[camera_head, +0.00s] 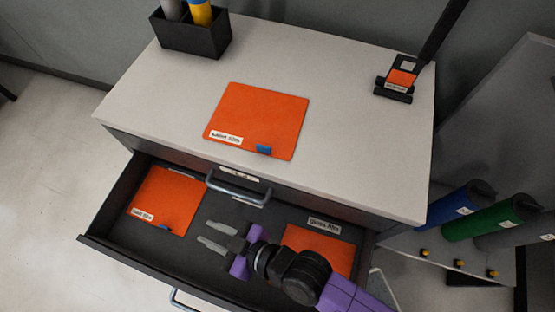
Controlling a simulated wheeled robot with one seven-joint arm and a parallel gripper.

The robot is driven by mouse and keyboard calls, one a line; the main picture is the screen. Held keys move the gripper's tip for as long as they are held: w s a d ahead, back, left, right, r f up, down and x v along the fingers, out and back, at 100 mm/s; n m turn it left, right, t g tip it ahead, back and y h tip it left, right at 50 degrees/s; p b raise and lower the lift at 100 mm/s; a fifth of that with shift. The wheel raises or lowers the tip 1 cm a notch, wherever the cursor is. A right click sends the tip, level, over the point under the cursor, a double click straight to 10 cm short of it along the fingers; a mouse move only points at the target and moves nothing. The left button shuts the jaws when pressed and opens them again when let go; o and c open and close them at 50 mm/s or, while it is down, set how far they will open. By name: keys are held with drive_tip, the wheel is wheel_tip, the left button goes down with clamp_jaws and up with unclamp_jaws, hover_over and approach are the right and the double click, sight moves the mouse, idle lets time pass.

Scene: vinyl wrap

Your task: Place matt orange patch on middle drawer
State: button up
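An orange patch (257,118) with a small white label and a blue tab lies flat on the cabinet's pale top. A second orange patch (168,200), also with a label and blue tab, lies at the left inside the open dark drawer (103,240). A third orange patch (318,248) lies at the drawer's right, partly hidden by my arm. The labels are too small to read surely, so I cannot tell which patch is matt. My gripper (203,232) is over the drawer, between its two patches, fingers pointing left, apart and empty.
A closed drawer front with a grey handle (238,190) sits above the open drawer. A black holder (192,38) stands at the top's back left, and a black stand with an orange sample (400,79) at back right. Blue, green and grey rolls (495,216) lie at right.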

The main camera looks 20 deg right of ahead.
drive_tip(key=s+d+m, duration=0.1)
drive_tip(key=d, duration=0.2)
drive_tip(key=s+d+t+h, duration=0.1)
drive_tip(key=d, duration=0.2)
drive_tip(key=s+d+m+h, duration=0.1)
drive_tip(key=d, duration=0.3)
drive_tip(key=shift+r+m+t, duration=0.3)
drive_tip(key=shift+r+t, duration=0.1)
drive_tip(key=s+d+r+m+t+h, duration=0.1)
drive_tip(key=s+d+r+m+h, duration=0.2)
drive_tip(key=s+d+r, duration=0.3)
drive_tip(key=s+d+r+m+t+h, duration=0.2)
drive_tip(key=s+d+r, duration=0.5)
drive_tip(key=d, duration=0.5)
wheel_tip(320, 180, up, 2)
drive_tip(key=shift+s+r+m+h, duration=0.15)
drive_tip(key=shift+m+h, duration=0.45)
drive_tip(key=shift+h, duration=0.6)
